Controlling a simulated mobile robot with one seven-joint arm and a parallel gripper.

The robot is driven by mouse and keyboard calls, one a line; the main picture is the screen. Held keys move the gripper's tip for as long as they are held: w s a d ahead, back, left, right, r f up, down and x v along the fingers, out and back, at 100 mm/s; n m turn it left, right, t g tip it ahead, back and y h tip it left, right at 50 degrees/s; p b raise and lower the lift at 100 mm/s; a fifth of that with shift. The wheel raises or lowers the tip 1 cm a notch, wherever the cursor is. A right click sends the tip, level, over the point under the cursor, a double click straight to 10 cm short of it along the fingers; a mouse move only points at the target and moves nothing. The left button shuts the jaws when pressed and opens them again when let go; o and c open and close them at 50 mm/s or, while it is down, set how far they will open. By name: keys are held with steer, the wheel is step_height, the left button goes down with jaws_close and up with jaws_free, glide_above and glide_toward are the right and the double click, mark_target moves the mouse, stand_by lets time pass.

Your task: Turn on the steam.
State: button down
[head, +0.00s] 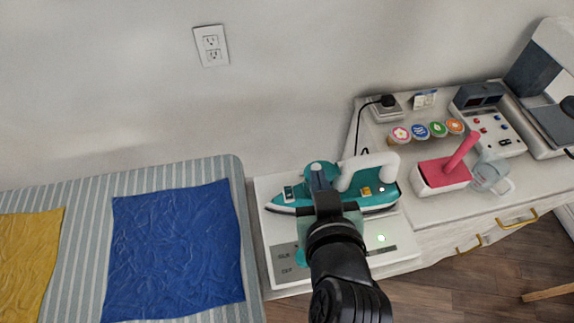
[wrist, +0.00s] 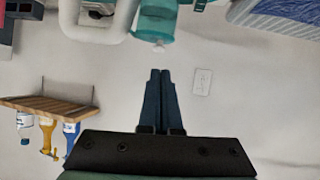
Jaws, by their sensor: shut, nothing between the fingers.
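A teal iron (head: 380,203) with a white handle (head: 375,162) rests on a white station (head: 263,187) in the head view. A yellow button (head: 366,190) shows on its side.
A striped board (head: 75,190) with blue cloth (head: 172,250) and yellow cloth (head: 25,262) lies to the left. On the right, the cabinet top holds colored round pads (head: 420,131), a red-and-white press (head: 444,174) and a sewing machine (head: 540,80). The wrist view shows a wall shelf (wrist: 45,105) with bottles.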

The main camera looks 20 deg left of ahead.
steer(key=s+g+p, duration=0.1)
steer(key=s+a+p, duration=0.1)
steer(key=s+p, duration=0.1)
steer(key=s+g+y+p, duration=0.1)
steer(key=s, duration=0.1)
steer(key=shift+s+a+n+g+p, duration=0.1)
steer(key=shift+a+n+g+p, duration=0.2)
steer(key=shift+n+p, duration=0.1)
steer(key=p, duration=0.2)
glide_above(287, 196)
step_height(287, 196, down, 5)
step_height(287, 196, down, 4)
steer(key=shift+s+r, duration=0.1)
steer(key=shift+r, duration=0.05)
steer(key=shift+f, duration=0.55)
